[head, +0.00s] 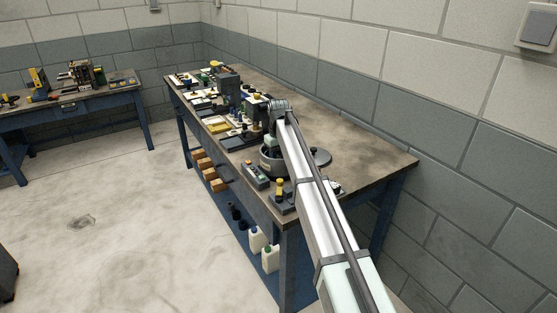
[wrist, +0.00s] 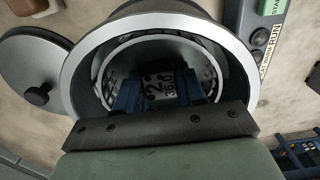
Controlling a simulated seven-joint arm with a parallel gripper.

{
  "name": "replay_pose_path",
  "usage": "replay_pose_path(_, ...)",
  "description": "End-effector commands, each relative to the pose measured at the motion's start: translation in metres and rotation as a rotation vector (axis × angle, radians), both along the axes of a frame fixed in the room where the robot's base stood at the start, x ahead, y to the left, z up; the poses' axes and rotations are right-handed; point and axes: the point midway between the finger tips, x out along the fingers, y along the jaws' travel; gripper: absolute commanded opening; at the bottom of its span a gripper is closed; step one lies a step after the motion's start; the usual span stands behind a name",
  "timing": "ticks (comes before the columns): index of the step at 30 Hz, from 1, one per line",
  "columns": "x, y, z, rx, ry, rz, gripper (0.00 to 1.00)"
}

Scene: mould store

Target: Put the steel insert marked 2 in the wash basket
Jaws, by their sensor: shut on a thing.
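The steel insert marked 2 (wrist: 163,84) shows in the wrist view between the blue fingers of my gripper (wrist: 158,95), which is shut on it. Its face carries a 2 and smaller figures. Behind it is the wash basket (wrist: 112,92), a perforated ring inside a round metal tub (wrist: 75,75). The insert and fingertips are over or inside the basket opening; I cannot tell how deep, or whether the insert touches the basket. In the head view the tub (head: 268,163) stands on the workbench, partly hidden by my arm, which also hides the insert.
A round lid with a black knob (wrist: 36,92) lies left of the tub in the wrist view. A control box with a green button (wrist: 272,8) is at upper right. In the head view, many tools crowd the bench's far left; its right end (head: 385,158) is clear.

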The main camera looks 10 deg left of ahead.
Motion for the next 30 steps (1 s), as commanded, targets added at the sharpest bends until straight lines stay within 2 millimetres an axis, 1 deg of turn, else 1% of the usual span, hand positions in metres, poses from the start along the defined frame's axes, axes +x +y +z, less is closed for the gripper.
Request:
replay_pose_path(2, 0.000, 0.000, -0.002, 0.000, 0.000, 0.000, 0.00)
replay_pose_path(3, 0.000, 0.000, -0.002, 0.000, 0.000, 0.000, 0.40)
replay_pose_path(10, 0.000, 0.000, -0.002, 0.000, 0.000, 0.000, 0.62)
replay_pose_path(11, 0.000, 0.000, -0.002, 0.000, 0.000, 0.000, 0.64)
replay_pose_path(20, 0.000, 0.000, 0.001, 0.000, 0.000, 0.000, 0.64)
replay_pose_path(23, 0.001, 0.000, 0.010, 0.001, -0.001, 0.000, 0.64)
replay_pose_path(26, 0.001, 0.000, 0.024, 0.001, -0.001, 0.000, 0.64)
replay_pose_path(30, 0.001, 0.000, 0.051, 0.001, -0.002, 0.000, 0.64)
